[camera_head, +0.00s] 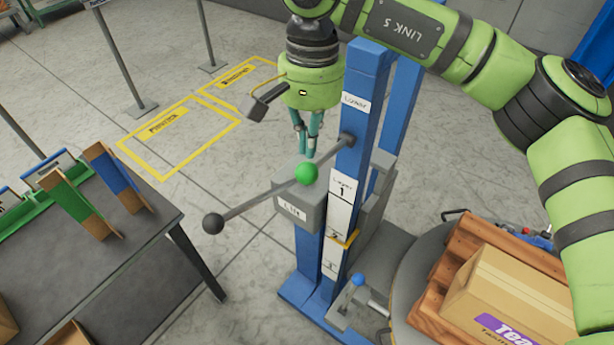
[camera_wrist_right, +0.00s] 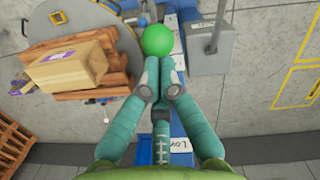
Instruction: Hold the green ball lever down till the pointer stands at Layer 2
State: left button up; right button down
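The green ball (camera_head: 307,174) sits on a lever rod beside the blue post (camera_head: 357,130), in front of the grey Lift box (camera_head: 297,208). A yellow pointer (camera_head: 345,240) stands at the lower part of the label marked 2. My right gripper (camera_head: 308,150) points down just above the green ball, its teal fingers together. In the right wrist view the fingertips (camera_wrist_right: 165,85) are closed with nothing between them, and the green ball (camera_wrist_right: 158,40) shows just beyond them. I cannot tell whether they touch it. My left gripper is not in view.
A rod with a black ball (camera_head: 213,223) sticks out to the left. A blue-knobbed handle (camera_head: 357,280) is low by the post. A carton (camera_head: 515,300) on a wooden pallet (camera_head: 425,318) stands right. A dark table (camera_head: 130,240) stands left; floor between is clear.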

jog(key=shift+s+f+b, duration=0.1)
jog(key=shift+f+b, duration=0.45)
jog(key=shift+f, duration=0.95)
jog(key=shift+f, duration=0.1)
notch_tip(320, 180, down, 4)
jog(key=b, duration=0.3)
jog(key=shift+r+b, duration=0.2)
jog(key=shift+b, duration=0.1)
jog(key=shift+r+p, duration=0.4)
jog(key=shift+p, duration=0.05)
jog(key=shift+w+r+p, duration=0.55)
jog(key=shift+w+r, duration=0.05)
jog(key=shift+w, duration=0.6)
send_near(308, 168)
jog(key=w, duration=0.1)
jog(key=w+r, duration=0.1)
jog(key=w, duration=0.1)
jog(key=w+d, duration=0.1)
jog(key=shift+w+r, duration=0.2)
jog(key=shift+r, duration=0.05)
jog(key=shift+a, duration=0.1)
